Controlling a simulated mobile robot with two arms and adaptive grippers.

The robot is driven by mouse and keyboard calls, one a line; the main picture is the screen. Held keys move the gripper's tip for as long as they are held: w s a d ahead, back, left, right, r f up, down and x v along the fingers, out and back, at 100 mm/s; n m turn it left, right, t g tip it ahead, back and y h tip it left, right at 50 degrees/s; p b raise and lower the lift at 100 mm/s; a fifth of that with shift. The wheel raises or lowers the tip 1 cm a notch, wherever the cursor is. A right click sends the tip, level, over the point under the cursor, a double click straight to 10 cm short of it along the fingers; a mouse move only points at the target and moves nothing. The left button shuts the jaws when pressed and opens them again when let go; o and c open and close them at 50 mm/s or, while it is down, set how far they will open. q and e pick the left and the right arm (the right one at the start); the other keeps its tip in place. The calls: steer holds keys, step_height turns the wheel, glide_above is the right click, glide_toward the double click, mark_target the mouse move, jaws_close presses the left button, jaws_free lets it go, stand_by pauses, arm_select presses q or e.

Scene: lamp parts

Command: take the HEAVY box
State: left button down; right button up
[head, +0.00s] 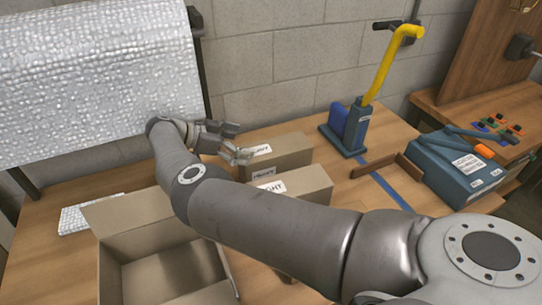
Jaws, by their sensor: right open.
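Two closed cardboard boxes stand on the table, one behind the other. The back box (288,151) has a white label on top and another on its side; the side one appears to read HEAVY, though small. The front box (310,184) has a partly covered label whose visible end looks like "GHT". My right arm reaches across from the lower right and hides part of the front box. My right gripper (236,142) is open and empty, its fingers beside and above the left end of the back box. I cannot tell whether it touches the box. My left gripper is out of view.
An open empty carton (130,225) stands at the front left. A bubble-wrap roll (95,75) hangs behind it.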

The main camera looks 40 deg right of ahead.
mark_target(271, 147)
steer(key=x, duration=0.3)
steer(key=p+x, duration=0.1)
steer(key=shift+s+d+r, duration=0.2)
steer(key=shift+s+d, duration=0.1)
steer(key=shift+s, duration=0.05)
steer(key=shift+d+f, duration=0.1)
steer(key=shift+d, duration=0.05)
steer(key=shift+d+p, duration=0.2)
steer(key=shift+p, duration=0.1)
steer(key=shift+s+d+f+p, duration=0.15)
steer(key=shift+s+d+p, duration=0.1)
steer(key=shift+d+p, duration=0.25)
steer(key=shift+s+d+f+p, duration=0.25)
steer(key=shift+d+p, duration=0.1)
steer(key=shift+d, duration=0.15)
steer(key=x, duration=0.2)
steer(key=shift+d+f, duration=0.2)
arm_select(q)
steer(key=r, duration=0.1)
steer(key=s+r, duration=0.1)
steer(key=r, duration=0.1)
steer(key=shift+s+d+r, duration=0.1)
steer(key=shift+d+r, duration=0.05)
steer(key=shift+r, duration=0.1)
arm_select(e)
steer(key=shift+a, duration=0.1)
